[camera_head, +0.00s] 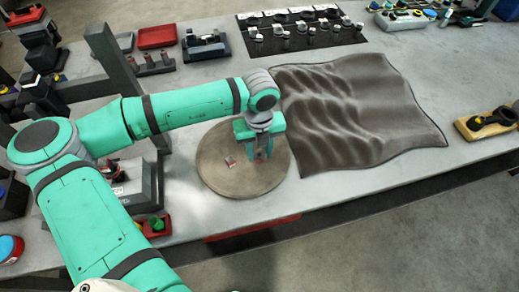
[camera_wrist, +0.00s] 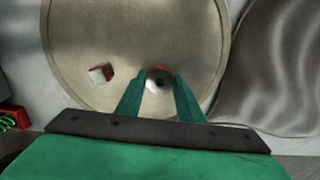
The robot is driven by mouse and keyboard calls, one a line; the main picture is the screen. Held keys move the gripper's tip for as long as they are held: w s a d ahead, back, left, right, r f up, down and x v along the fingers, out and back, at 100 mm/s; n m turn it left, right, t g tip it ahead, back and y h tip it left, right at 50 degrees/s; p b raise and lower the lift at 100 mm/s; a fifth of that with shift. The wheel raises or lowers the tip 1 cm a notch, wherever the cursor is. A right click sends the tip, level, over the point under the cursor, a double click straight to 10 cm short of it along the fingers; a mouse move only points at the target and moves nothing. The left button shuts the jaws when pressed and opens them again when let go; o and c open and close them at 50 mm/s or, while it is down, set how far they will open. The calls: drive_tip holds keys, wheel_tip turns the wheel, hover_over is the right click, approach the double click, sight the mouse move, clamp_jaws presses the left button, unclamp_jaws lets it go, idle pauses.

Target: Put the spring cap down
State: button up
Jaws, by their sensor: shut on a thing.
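My gripper (camera_head: 262,156) points down over the right part of a round tan disc (camera_head: 222,180). In the wrist view, its two green fingers (camera_wrist: 160,82) are shut on a small round silver piece with a dark centre, the spring cap (camera_wrist: 159,86). A bit of red shows just beyond the cap, partly hidden by it. I cannot tell whether the cap touches the disc. In the head view the cap is hidden or too small to make out.
A small red and white block (camera_head: 230,161) lies on the disc, left of my gripper. A crumpled brown cloth (camera_head: 350,115) covers the bench to the right. A black mat (camera_head: 290,38) with several metal parts lies at the back. A wooden holder (camera_head: 490,123) is at far right.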

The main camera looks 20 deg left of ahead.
drive_tip(key=shift+f, duration=0.1)
drive_tip(key=shift+f, duration=0.15)
drive_tip(key=o, duration=1.1)
drive_tip(key=shift+c, duration=0.2)
drive_tip(key=shift+s, duration=0.1)
wheel_tip(320, 180, up, 13)
drive_tip(key=shift+w, duration=0.2)
drive_tip(key=shift+d, duration=0.15)
drive_tip(key=shift+s+a, duration=0.15)
drive_tip(key=shift+a, duration=0.1)
